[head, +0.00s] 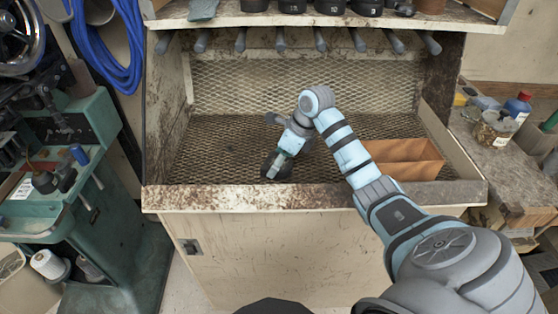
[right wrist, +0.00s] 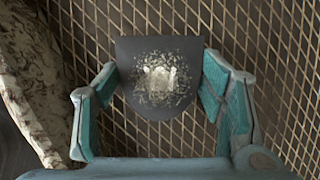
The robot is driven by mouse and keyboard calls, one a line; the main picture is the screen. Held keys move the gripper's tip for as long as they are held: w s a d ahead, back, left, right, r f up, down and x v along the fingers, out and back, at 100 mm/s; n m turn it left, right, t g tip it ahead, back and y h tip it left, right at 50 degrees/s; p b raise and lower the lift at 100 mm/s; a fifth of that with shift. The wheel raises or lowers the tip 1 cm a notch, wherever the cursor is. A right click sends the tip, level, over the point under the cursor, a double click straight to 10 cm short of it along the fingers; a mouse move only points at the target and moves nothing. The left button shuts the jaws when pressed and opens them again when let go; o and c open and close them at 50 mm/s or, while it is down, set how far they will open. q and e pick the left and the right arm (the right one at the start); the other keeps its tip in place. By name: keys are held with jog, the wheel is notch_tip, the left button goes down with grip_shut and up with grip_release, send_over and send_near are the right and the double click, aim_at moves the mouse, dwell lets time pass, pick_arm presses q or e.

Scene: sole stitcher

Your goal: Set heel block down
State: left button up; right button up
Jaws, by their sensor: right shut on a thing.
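The heel block (right wrist: 158,108) is a dark grey piece with a rounded lower edge and a pale, speckled rough patch on its face. It sits between the two teal-padded fingers of my right gripper (head: 274,168), which is shut on it. In the head view the heel block (head: 284,172) shows as a small dark shape at the gripper's tip, partly hidden by the fingers. It is low over the mesh floor (head: 225,145) of the bench, near the front lip; I cannot tell whether it touches the mesh. My left gripper is not in view.
A wooden divided box (head: 405,170) stands on the mesh at the right. The bench's worn front lip (head: 240,198) runs close to the gripper. Tool handles (head: 240,40) hang under the shelf. The mesh at left is clear. A green machine (head: 70,190) stands farther left.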

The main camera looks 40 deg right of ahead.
jog(key=o, duration=1.2)
jog(key=shift+s+f, duration=0.2)
jog(key=o, duration=0.3)
jog(key=shift+w, duration=0.1)
jog(key=shift+o, duration=0.3)
jog(key=shift+w, duration=0.1)
jog(key=shift+r, duration=0.45)
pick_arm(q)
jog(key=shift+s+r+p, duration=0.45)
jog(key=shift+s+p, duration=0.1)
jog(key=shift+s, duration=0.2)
pick_arm(e)
jog(key=v, duration=1.1)
jog(key=shift+r, duration=0.3)
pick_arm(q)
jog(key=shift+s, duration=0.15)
pick_arm(e)
jog(key=shift+f, duration=0.1)
